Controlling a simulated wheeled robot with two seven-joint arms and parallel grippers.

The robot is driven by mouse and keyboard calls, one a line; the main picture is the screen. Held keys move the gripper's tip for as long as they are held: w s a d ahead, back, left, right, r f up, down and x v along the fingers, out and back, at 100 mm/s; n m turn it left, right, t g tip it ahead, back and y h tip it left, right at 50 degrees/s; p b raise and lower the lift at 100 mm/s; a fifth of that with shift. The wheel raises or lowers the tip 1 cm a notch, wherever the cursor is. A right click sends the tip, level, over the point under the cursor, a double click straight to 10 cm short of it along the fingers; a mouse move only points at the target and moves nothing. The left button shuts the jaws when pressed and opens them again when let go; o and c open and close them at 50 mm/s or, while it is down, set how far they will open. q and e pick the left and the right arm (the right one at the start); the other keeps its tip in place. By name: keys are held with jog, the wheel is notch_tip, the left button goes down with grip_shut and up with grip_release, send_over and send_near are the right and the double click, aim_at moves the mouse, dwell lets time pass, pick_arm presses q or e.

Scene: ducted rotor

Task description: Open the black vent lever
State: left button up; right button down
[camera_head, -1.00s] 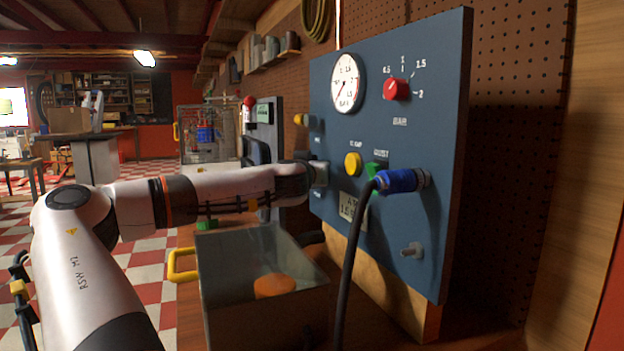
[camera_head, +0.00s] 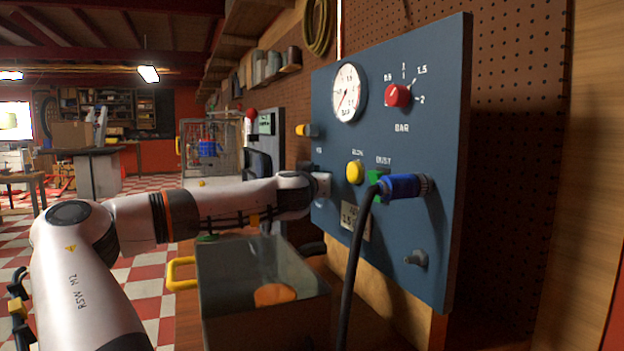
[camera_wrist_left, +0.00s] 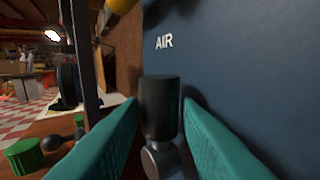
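In the left wrist view, a black lever (camera_wrist_left: 160,105) stands upright on a round grey pivot (camera_wrist_left: 160,158), below the "AIR" label on the blue panel. My left gripper (camera_wrist_left: 161,105) has its teal fingers on either side of the lever, with narrow gaps showing beside it. In the head view, my left gripper (camera_head: 322,185) is close against the left part of the panel (camera_head: 440,110), and it hides the lever. No marking on the lever names it as the vent. My right gripper is not in view.
The panel carries a gauge (camera_head: 347,92), a red knob (camera_head: 398,95), a yellow button (camera_head: 355,172) and a blue connector (camera_head: 404,186) with a hanging black hose (camera_head: 352,270). An open bin (camera_head: 225,325) stands below my arm. A dark handle-like part (camera_head: 312,248) sits behind it.

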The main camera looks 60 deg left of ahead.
pick_arm(q)
jog(key=shift+s+d, duration=0.1)
jog(key=shift+d, duration=0.05)
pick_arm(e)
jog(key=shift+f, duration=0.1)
